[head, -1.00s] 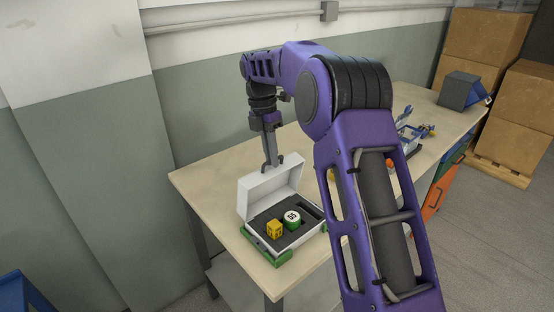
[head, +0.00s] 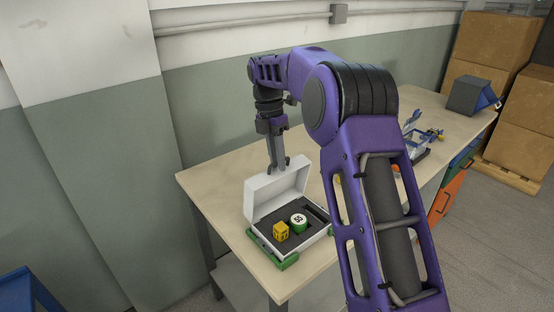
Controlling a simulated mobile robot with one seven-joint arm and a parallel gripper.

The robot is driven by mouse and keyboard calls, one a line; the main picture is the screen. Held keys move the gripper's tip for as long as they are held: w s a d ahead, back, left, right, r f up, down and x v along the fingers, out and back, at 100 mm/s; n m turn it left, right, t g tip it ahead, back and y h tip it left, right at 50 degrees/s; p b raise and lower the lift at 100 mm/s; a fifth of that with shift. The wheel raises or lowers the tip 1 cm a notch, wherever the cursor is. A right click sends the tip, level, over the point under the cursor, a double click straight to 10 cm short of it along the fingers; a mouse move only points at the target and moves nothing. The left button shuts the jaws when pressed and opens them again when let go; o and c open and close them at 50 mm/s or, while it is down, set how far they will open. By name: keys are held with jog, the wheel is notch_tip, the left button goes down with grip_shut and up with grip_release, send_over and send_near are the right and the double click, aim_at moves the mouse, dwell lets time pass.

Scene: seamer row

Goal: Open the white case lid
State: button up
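The white case (head: 309,240) stands near the front left corner of the worktable. Its lid (head: 277,187) is raised and tilted back, so the dark foam inside shows. A yellow die-like cube (head: 281,231) and a white and green round piece with a number (head: 299,222) sit in the foam. My gripper (head: 279,168) points down just behind the lid's top edge, and its tips are partly hidden by the lid. I cannot tell whether the fingers touch the lid or how far apart they are.
Green brackets (head: 287,262) hold the case's front corners on the worktable (head: 208,183). Farther right are a blue-handled bin with tools (head: 418,141) and a grey-blue box (head: 470,94). Cardboard boxes (head: 520,145) stand beyond the table. The tabletop left of the case is clear.

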jog(key=v, duration=1.2)
dwell(0.4)
